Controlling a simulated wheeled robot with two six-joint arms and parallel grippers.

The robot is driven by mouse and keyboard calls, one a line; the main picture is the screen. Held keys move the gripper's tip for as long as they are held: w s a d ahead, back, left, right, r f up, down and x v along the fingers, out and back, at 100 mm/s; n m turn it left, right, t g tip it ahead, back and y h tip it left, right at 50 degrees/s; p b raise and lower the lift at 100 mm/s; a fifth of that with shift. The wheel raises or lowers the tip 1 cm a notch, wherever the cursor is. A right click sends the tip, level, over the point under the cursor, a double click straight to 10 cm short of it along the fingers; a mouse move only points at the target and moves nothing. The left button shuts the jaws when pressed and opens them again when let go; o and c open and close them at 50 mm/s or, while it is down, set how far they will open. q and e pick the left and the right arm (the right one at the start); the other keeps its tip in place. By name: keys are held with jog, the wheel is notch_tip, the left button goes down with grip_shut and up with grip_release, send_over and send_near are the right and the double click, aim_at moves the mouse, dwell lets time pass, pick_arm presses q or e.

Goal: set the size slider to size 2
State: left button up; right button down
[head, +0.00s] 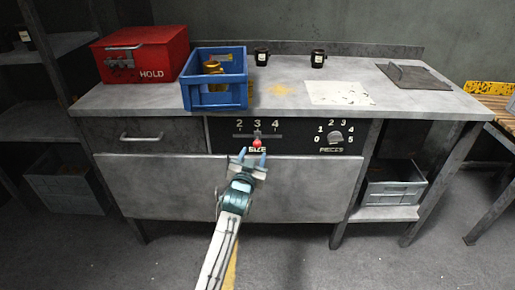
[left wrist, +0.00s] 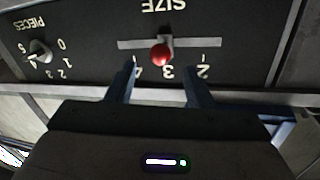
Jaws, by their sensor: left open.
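The size slider's red knob (head: 257,142) sits on the black panel (head: 222,143) below the number 3, at the middle of its grey track (head: 272,135). The left wrist view shows the panel upside down, with the red knob (left wrist: 160,56) by the 3. My left gripper (head: 252,156) is open in front of and slightly below the knob. In the left wrist view its two blue fingers (left wrist: 158,84) stand apart, one to each side of the knob's line. I cannot tell whether they touch anything. My right gripper is not in view.
A pieces dial (head: 335,137) is on the panel right of the slider. A drawer handle (head: 141,138) is left of the panel.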

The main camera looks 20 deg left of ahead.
aim_at(256, 147)
pick_arm(q)
jog(key=w, duration=0.5)
jog(key=shift+w+a, duration=0.25)
jog(key=shift+w, duration=0.05)
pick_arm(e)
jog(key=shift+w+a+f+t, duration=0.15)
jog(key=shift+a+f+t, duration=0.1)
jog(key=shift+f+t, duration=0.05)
